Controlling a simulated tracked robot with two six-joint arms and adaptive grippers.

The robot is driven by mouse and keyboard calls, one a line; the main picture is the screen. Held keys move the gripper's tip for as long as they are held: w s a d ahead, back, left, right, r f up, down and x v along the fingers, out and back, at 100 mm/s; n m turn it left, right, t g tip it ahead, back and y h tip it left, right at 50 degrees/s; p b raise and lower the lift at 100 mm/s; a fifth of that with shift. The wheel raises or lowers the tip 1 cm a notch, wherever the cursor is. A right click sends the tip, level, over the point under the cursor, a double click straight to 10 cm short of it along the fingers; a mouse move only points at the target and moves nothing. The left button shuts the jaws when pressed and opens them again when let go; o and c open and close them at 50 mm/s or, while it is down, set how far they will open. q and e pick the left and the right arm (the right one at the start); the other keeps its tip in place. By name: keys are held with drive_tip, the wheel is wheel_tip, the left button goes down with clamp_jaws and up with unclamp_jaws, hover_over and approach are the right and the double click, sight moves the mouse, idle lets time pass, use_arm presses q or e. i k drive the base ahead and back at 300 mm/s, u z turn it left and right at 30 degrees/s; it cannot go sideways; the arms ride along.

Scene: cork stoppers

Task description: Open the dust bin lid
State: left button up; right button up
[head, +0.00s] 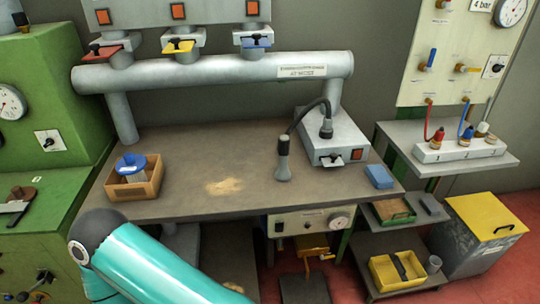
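A grey bin (463,248) with a flat yellow lid (484,213) stands on the red floor at the right. It looks like the dust bin. The lid lies shut on top, with a small handle (503,228) at its front right edge. A link of my own teal arm crosses the lower left, far from the bin. Neither of my grippers shows, so I cannot see whether they hold anything.
A workbench (255,205) with a dust patch (224,186) fills the middle. A side shelf (490,163) overhangs behind the bin. Red floor shows beside it.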

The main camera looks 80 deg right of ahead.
sight(485, 215)
drive_tip(key=z, duration=0.15)
drive_tip(key=i, duration=0.25)
drive_tip(key=z, duration=2.7)
drive_tip(key=i, duration=0.2)
drive_tip(key=z, duration=1.55)
drive_tip(key=k, duration=0.7)
drive_tip(key=z, duration=0.25)
drive_tip(key=i, duration=0.65)
drive_tip(key=u, duration=0.2)
